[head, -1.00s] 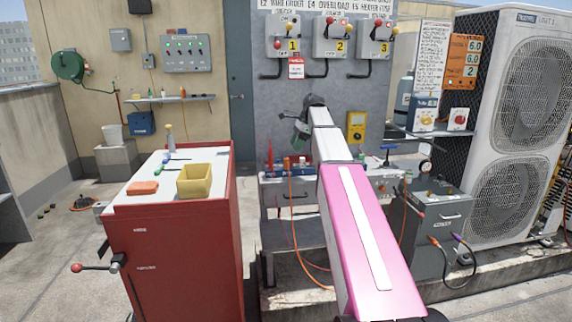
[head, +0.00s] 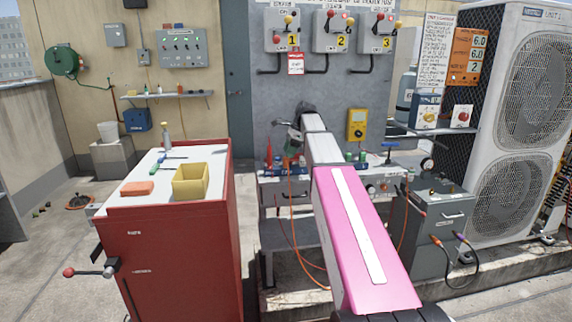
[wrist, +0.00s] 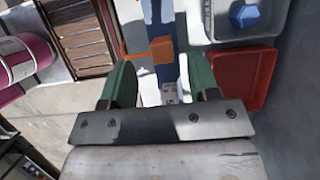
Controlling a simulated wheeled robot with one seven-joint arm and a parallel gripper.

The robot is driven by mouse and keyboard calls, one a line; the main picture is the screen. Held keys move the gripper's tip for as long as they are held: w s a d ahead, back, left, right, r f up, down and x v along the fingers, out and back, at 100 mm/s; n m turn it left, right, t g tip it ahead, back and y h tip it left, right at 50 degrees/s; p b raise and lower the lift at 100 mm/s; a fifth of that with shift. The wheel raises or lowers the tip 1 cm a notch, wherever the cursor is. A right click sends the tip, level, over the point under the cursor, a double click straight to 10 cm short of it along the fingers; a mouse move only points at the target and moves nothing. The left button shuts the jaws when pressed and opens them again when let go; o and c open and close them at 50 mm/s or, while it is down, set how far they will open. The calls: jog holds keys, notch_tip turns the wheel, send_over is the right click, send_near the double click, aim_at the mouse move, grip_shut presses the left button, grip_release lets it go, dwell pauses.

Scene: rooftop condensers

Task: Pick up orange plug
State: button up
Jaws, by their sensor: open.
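The orange plug (wrist: 161,50) is a small orange block in the wrist view, with an orange cord running off its left side. It lies between the two green fingers of my gripper (wrist: 162,68), near their tips, with gaps showing on both sides. My gripper is open and holds nothing. In the head view my gripper (head: 293,142) points down over the left part of the grey workbench (head: 283,181), and an orange cord (head: 292,205) hangs down the bench front below it. The plug itself is hard to make out there.
In the wrist view a red tray (wrist: 244,62) and a grey bin with a blue item (wrist: 243,14) are right of the fingers. In the head view a red cone (head: 268,157) stands left of my gripper. A red cabinet (head: 175,260) is at left.

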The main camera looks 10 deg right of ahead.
aim_at(286, 158)
jog(key=x, duration=0.4)
jog(key=shift+w+f, duration=0.1)
jog(key=shift+f, duration=0.2)
jog(key=shift+c, duration=0.3)
grip_shut()
jog(key=shift+r, duration=0.15)
notch_tip(286, 158, up, 10)
jog(key=shift+f, duration=0.1)
